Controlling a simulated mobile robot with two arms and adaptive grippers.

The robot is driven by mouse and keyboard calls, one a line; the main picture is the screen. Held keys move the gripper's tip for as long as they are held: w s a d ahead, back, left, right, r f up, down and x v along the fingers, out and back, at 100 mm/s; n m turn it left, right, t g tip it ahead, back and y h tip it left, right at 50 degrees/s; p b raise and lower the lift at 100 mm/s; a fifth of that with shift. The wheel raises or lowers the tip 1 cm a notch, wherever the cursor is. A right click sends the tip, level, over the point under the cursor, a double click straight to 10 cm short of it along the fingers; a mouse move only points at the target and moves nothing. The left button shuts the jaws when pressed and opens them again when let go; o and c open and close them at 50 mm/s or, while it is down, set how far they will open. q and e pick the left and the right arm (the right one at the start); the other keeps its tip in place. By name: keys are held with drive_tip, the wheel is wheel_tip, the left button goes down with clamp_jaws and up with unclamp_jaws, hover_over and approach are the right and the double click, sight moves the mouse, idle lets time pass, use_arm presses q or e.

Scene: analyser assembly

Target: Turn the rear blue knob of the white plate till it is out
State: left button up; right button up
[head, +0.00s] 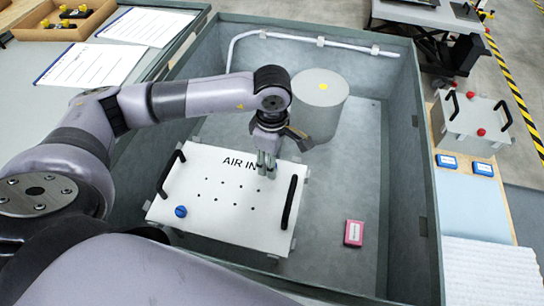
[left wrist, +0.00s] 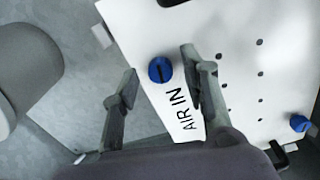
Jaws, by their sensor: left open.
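The white plate (head: 225,215), marked AIR IN, lies in the grey bin with a black handle at each side. The rear blue knob (left wrist: 160,70) shows in the left wrist view, near the plate's edge by the lettering; in the head view my gripper hides it. My left gripper (head: 265,171) points down over the plate's rear right part. In the left wrist view its fingers are open, one on each side of the rear knob; I cannot tell whether they touch it. The front blue knob (head: 181,211) sits at the plate's front left corner. My right gripper is not in view.
A grey cylinder (head: 319,110) with a yellow spot stands behind the plate. A pink box (head: 353,233) lies on the bin floor at right. A white pipe (head: 300,40) runs along the rear wall. Bin walls surround the plate; floor at its right is mostly free.

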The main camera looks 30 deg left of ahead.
use_arm(q)
drive_tip(key=shift+f, duration=0.3)
drive_tip(key=shift+c, duration=0.3)
clamp_jaws()
